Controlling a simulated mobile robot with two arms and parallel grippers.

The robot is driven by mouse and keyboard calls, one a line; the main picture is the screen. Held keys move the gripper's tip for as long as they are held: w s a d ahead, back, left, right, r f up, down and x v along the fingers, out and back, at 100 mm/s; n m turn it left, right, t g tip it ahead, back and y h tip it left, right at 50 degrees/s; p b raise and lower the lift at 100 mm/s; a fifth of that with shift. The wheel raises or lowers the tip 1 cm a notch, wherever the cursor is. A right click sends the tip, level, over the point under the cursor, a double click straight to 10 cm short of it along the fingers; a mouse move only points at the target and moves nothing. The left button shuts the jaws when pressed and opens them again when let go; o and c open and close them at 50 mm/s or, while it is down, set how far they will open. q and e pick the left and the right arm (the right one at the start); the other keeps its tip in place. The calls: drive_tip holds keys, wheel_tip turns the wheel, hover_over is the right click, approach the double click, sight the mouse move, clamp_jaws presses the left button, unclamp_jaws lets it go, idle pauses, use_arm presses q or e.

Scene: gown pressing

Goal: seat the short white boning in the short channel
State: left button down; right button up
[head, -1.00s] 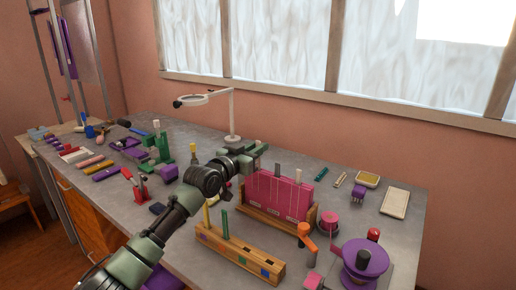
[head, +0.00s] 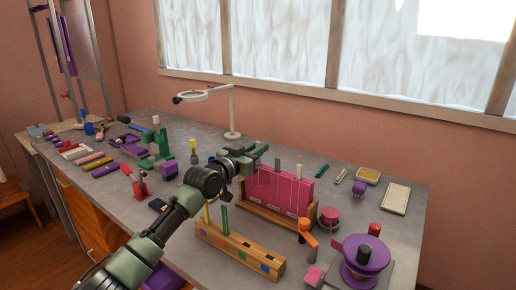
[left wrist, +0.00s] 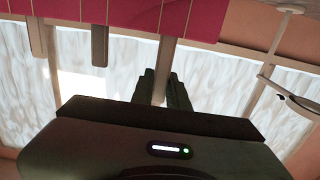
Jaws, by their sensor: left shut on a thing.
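My left gripper (head: 264,148) is at the top left edge of the upright pink panel (head: 282,192), which has vertical channel lines. In the left wrist view the gripper (left wrist: 163,92) is shut on a pale strip, the short white boning (left wrist: 160,84). The strip runs from between the fingers to the pink panel (left wrist: 80,10). How deep it sits in a channel I cannot tell. A grey strip (head: 277,163) and a whitish strip (head: 299,170) stick up from the panel further right. The held boning is hidden by the gripper in the head view. My right gripper is out of view.
A wooden holder (head: 240,254) with upright sticks stands in front of the panel. An orange crank (head: 307,230) and a purple spool (head: 362,262) are at the right. A magnifier lamp (head: 232,120) stands behind. Some table behind the panel is clear.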

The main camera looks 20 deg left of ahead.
use_arm(q)
drive_tip(key=shift+f+b, duration=0.3)
drive_tip(key=shift+f, duration=0.25)
drive_tip(key=shift+f, duration=0.1)
drive_tip(key=shift+f+b, duration=0.9)
drive_tip(key=shift+f, duration=0.2)
drive_tip(key=c, duration=1.3)
unclamp_jaws()
drive_tip(key=shift+r, duration=0.1)
wheel_tip(320, 180, up, 20)
drive_tip(key=b, duration=0.1)
